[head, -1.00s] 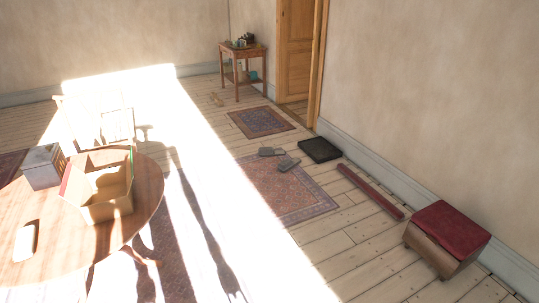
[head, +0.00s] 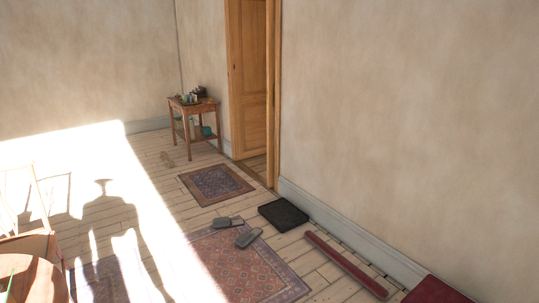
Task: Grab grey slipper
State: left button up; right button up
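Two grey slippers lie on the floor in the head view. One slipper (head: 228,222) rests at the far edge of the larger patterned rug. The other slipper (head: 249,237) lies just right of it and nearer, angled differently, on the rug (head: 246,273). Neither of my grippers shows in the view, so nothing is seen touching the slippers.
A black tray (head: 283,214) lies right of the slippers by the wall. A long red bar (head: 346,264) and a red-topped stool (head: 435,291) are nearer at right. A round table (head: 38,280) is at lower left. A small rug (head: 215,184) and side table (head: 194,118) stand beyond.

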aim_at(223, 222)
jog(key=i, duration=0.85)
jog(key=i+l+u, duration=0.1)
jog(key=i, duration=0.75)
jog(key=i+l, duration=0.15)
jog(key=i, duration=0.65)
